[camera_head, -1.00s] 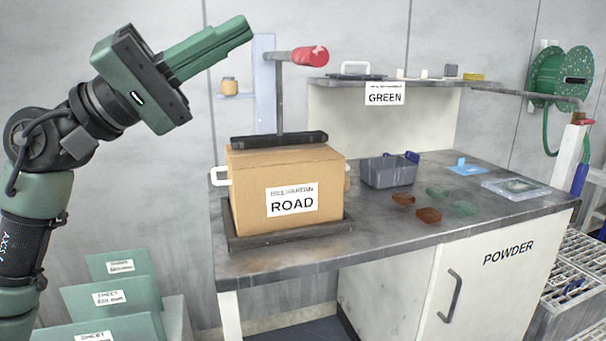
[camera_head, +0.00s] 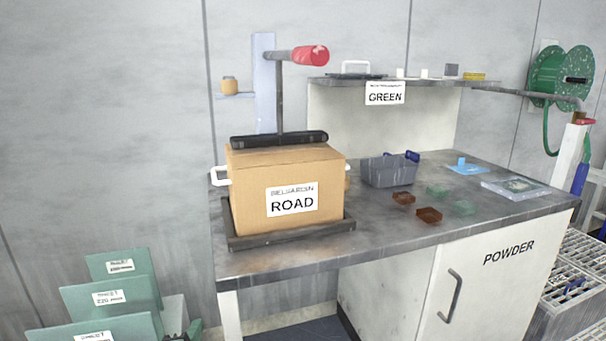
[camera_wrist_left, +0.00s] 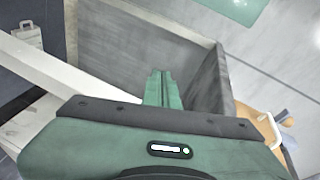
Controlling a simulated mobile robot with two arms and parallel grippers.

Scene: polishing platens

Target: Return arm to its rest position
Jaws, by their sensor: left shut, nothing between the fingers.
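My left gripper (camera_wrist_left: 161,76) shows in the left wrist view with its two green fingers together and nothing between them. In the head view only a small green and black piece of my left arm or gripper (camera_head: 192,331) shows at the bottom edge, beside the green sheet folders. The rest of that arm is out of the picture. My right gripper is in neither view.
A cardboard box (camera_head: 245,215) labelled ROAD sits under a press with a red handle (camera_head: 309,56) on the grey bench (camera_head: 400,240). Green sheet folders (camera_head: 110,297) stand at lower left. A grey bin (camera_head: 388,172) and small trays are on the bench.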

